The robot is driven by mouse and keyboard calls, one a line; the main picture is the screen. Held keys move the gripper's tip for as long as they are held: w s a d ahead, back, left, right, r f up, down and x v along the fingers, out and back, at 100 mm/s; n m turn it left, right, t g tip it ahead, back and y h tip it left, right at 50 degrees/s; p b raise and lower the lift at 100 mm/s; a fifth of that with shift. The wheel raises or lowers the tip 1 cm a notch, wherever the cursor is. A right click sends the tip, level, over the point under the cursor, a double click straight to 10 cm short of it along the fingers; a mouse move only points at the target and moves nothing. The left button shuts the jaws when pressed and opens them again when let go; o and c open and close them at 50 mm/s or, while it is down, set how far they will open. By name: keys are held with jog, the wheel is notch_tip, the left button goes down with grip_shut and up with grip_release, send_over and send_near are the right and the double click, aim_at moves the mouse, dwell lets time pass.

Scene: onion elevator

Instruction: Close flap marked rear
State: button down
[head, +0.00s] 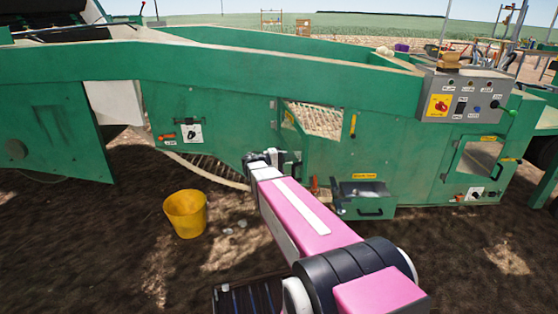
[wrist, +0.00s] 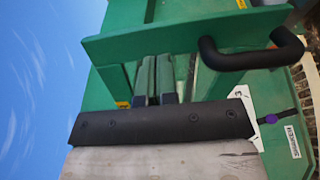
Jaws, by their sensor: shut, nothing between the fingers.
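In the head view, my gripper (head: 272,156) is at the green machine's side, left of and below a mesh-backed opening (head: 318,120).
A yellow bucket (head: 185,214) stands on the soil at left. An open drawer (head: 365,198) sticks out low, right of my gripper. A grey control box (head: 463,96) and another opening (head: 480,156) are at right. The soil before the machine is mostly clear.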

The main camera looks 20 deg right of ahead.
aim_at(304, 155)
jog(key=shift+d, duration=2.15)
jog(key=shift+d, duration=0.55)
jog(key=w+d+n+t+y, duration=0.2)
jog(key=w+d+n+t, duration=0.25)
jog(key=d, duration=0.65)
jog(key=w+d+n+t+y, duration=0.25)
jog(key=d+t, duration=0.35)
jog(key=d, duration=0.5)
jog(key=w+a+x, duration=0.1)
jog(key=x, duration=0.9)
jog(key=w+a+r+x, duration=0.1)
jog(key=w+x, duration=0.1)
jog(key=x, duration=0.8)
jog(key=shift+w, duration=0.25)
jog(key=shift+s+f+h, duration=0.1)
jog(key=shift+h, duration=0.15)
